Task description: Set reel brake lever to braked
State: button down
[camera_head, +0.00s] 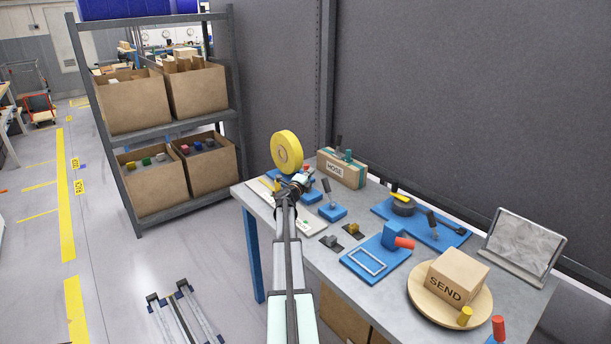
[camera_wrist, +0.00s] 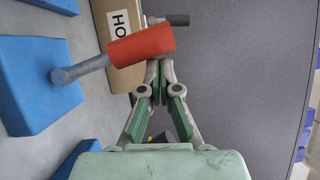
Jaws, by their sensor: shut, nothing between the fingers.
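The yellow reel (camera_head: 286,152) stands upright on a blue base at the far left end of the table in the head view. A small red knob (camera_head: 306,168) shows beside it, apparently the brake lever's grip. In the wrist view a red cylindrical grip (camera_wrist: 140,46) sits on a grey rod rising slantwise from a blue block (camera_wrist: 35,85). My gripper (camera_wrist: 157,68) is shut and empty, its fingertips right by the grip's underside in the picture. I cannot tell whether they touch. In the head view my gripper (camera_head: 298,184) is near the reel's base and partly hides it.
A box marked HOSE (camera_head: 341,170) stands behind the lever. A blue-based lever with a dark handle (camera_head: 328,190) is to the right. Further right are a red-handled blue fixture (camera_head: 393,240) and a SEND box (camera_head: 458,277) on a round wooden plate (camera_head: 424,303).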

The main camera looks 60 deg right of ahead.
jog(key=shift+w+d+b, duration=0.2)
jog(key=shift+w+d, duration=0.2)
jog(key=shift+w, duration=0.5)
jog(key=shift+w+d+b, duration=0.2)
jog(key=shift+w+d, duration=0.2)
jog(key=shift+w, duration=0.45)
jog(key=shift+w, duration=0.15)
jog(key=shift+a, duration=0.1)
jog(key=a+r+p, duration=0.1)
jog(key=a+r, duration=0.1)
jog(key=a, duration=0.7)
jog(key=shift+a+p, duration=0.3)
jog(key=shift+r, duration=0.1)
